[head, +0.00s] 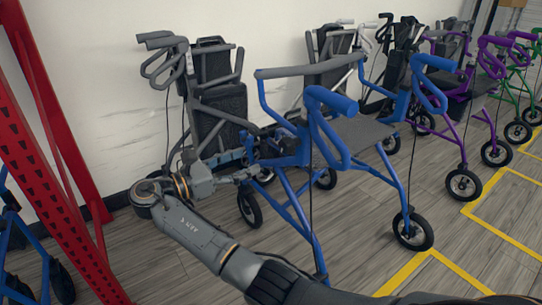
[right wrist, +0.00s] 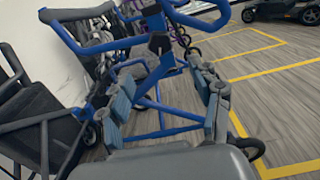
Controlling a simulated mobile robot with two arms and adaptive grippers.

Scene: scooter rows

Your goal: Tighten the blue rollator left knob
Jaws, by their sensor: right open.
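The blue rollator (head: 290,190) stands in the middle of the head view, with blue handles, a dark seat and black wheels. My right gripper (head: 246,174) is at the left side of its frame, close to the upright tubes. In the right wrist view the two fingers of my right gripper (right wrist: 162,80) are spread apart, with blue frame tubes (right wrist: 175,128) showing beyond and between them. A dark fitting (right wrist: 158,43) on the blue frame shows just past the fingertips; I cannot tell whether it is the left knob. My left gripper is not in view.
A grey-black rollator (head: 215,95) stands against the wall behind my right gripper. A purple rollator (head: 466,120) and a green one (head: 522,90) stand to the right. A red rack post (head: 50,160) is at the left. Yellow lines (head: 405,270) mark open floor at the front right.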

